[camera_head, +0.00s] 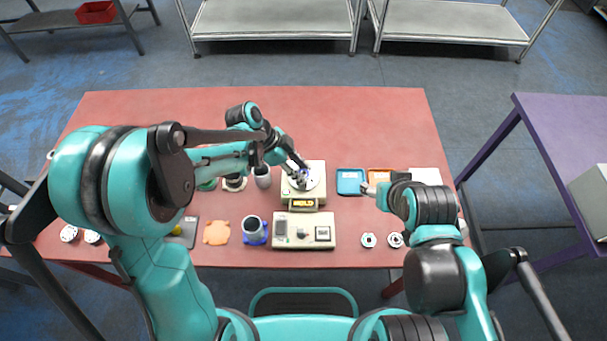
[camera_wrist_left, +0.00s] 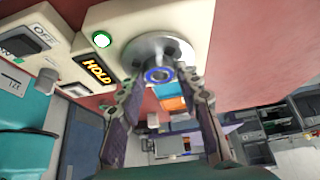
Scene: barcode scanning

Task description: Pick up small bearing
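A small bearing with a blue ring (camera_wrist_left: 158,74) sits on a round metal plate (camera_wrist_left: 160,50) in the left wrist view. The plate is on a cream device with a lit "HOLD" display (camera_wrist_left: 99,72), and the device also shows mid-table in the head view (camera_head: 315,167). My left gripper (camera_wrist_left: 162,90) is open, its fingertips on either side of the bearing with gaps showing. In the head view the left gripper (camera_head: 298,172) is over the device and partly hides the plate. My right gripper (camera_head: 371,190) is near the blue tray; its opening is unclear.
A blue tray (camera_head: 350,189) and an orange tray (camera_head: 379,175) lie right of the device. A second cream device (camera_head: 291,243) lies in front. Two metal rings (camera_head: 368,240) (camera_head: 395,240) lie at front right. A cup (camera_head: 253,227) stands at front left. The table's back strip (camera_head: 330,115) is clear.

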